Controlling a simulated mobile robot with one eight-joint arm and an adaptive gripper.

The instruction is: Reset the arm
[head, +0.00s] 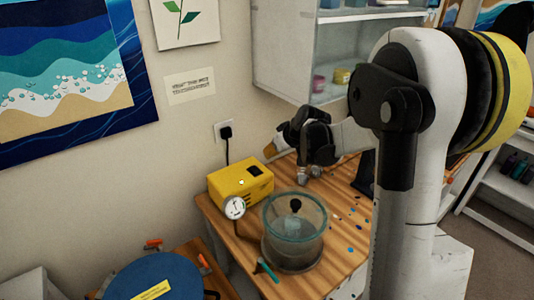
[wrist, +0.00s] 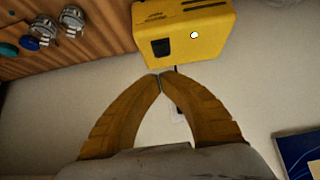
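My arm reaches from the right of the head view over the wooden table (head: 345,205). My gripper (head: 271,150) is near the wall, above and just behind the yellow box (head: 240,186). In the wrist view the two tan fingers of my gripper (wrist: 160,78) meet at their tips, with an empty gap behind them. Nothing is held. The yellow box (wrist: 185,30) is beyond the fingertips, apart from them as far as I can tell.
A clear chamber (head: 294,230) with a gauge (head: 234,207) stands at the table's front. Metal fittings (wrist: 72,20) are on the wood. A wall socket with a black plug (head: 225,131) is left of my gripper. A glass-fronted cabinet (head: 300,50) hangs above. A blue drum (head: 155,278) stands front left.

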